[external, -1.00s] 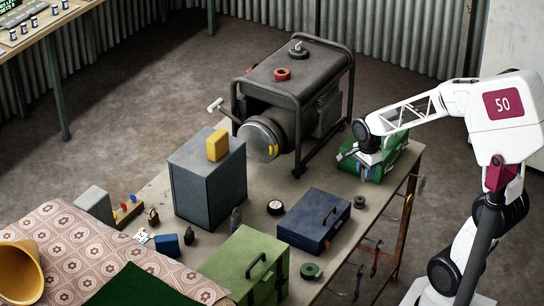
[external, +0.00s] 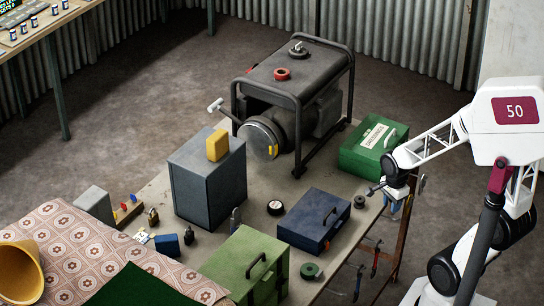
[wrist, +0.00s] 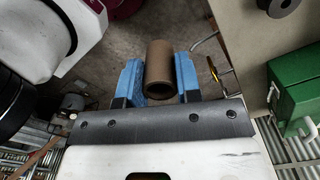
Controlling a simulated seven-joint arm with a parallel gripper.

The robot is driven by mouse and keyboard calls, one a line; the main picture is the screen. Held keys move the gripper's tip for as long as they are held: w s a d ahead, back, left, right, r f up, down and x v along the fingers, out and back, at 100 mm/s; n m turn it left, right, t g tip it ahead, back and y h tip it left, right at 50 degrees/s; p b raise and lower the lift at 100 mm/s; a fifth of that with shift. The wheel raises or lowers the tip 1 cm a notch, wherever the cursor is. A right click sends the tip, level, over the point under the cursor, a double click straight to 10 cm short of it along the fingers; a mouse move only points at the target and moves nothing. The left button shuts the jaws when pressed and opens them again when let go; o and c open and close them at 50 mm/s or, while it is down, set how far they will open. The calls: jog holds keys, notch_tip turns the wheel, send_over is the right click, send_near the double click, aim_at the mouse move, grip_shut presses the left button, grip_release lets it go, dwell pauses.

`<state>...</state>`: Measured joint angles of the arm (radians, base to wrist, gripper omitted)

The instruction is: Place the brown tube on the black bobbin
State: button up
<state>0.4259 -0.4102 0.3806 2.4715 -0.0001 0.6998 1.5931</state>
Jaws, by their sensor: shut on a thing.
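The brown tube (wrist: 160,65) is between the blue fingers of my gripper (wrist: 159,78) in the wrist view, with its open end facing the camera. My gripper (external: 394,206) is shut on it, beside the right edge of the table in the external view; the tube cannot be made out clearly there. The black bobbin (external: 359,202) lies on the table near that edge, right of the blue toolbox. It also shows in part at the top right of the wrist view (wrist: 290,4). The tube and the bobbin are apart.
A green first-aid box (external: 368,150) stands behind the bobbin; a blue toolbox (external: 306,229) stands to its left. A generator (external: 318,115) is at the back. Tools (external: 375,262) hang along the table's side. The tabletop just around the bobbin is clear.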

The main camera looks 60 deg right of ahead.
jog(key=w+d, duration=0.2)
jog(key=w, duration=0.3)
jog(key=w+d+f, duration=0.1)
jog(key=w+d, duration=0.1)
jog(key=w, duration=0.3)
jog(key=w+d, duration=0.2)
jog(key=w, duration=0.2)
jog(key=shift+w+d+f, duration=0.15)
jog(key=shift+w+f, duration=0.1)
jog(key=shift+w, duration=0.15)
jog(key=shift+f, duration=1.75)
jog(key=shift+f, duration=0.15)
jog(key=o, duration=0.9)
